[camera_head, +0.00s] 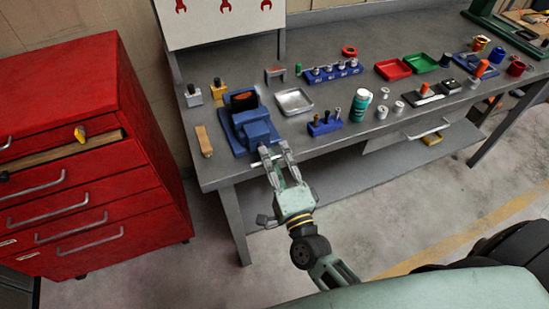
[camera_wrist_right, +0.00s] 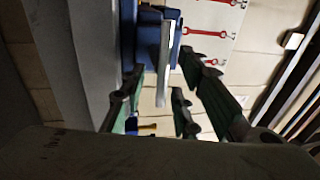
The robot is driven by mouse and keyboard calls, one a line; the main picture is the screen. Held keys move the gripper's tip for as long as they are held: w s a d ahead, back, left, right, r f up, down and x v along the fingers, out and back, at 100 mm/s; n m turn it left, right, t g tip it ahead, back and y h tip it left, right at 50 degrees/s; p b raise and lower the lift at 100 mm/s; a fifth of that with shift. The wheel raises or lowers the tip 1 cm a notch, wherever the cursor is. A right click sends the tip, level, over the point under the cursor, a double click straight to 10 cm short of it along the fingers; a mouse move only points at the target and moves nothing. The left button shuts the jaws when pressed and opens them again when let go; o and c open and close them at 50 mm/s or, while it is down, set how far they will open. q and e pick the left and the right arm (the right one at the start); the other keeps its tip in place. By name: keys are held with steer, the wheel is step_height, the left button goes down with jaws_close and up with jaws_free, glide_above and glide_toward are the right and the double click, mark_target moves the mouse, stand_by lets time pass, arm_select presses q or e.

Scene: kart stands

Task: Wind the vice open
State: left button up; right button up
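The blue vice (camera_head: 252,130) stands at the near left corner of the grey workbench, its jaws toward the back. In the right wrist view, the pale handle (camera_wrist_right: 164,65) shows between the open fingers in front of the blue vice body (camera_wrist_right: 150,25); contact cannot be told. My left gripper is not in view.
A red drawer cabinet (camera_head: 90,150) stands left of the workbench (camera_head: 225,172). A metal tray (camera_head: 294,101), a blue tool holder (camera_head: 325,126) and a green-white can (camera_head: 360,104) lie right of the vice. A wooden-handled brush (camera_head: 203,140) lies left of it.

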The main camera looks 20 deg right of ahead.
steer(key=s+f, duration=0.2)
steer(key=s, duration=0.9)
steer(key=shift+s+f, duration=0.15)
steer(key=shift+s, duration=0.25)
steer(key=shift+a+f, duration=0.1)
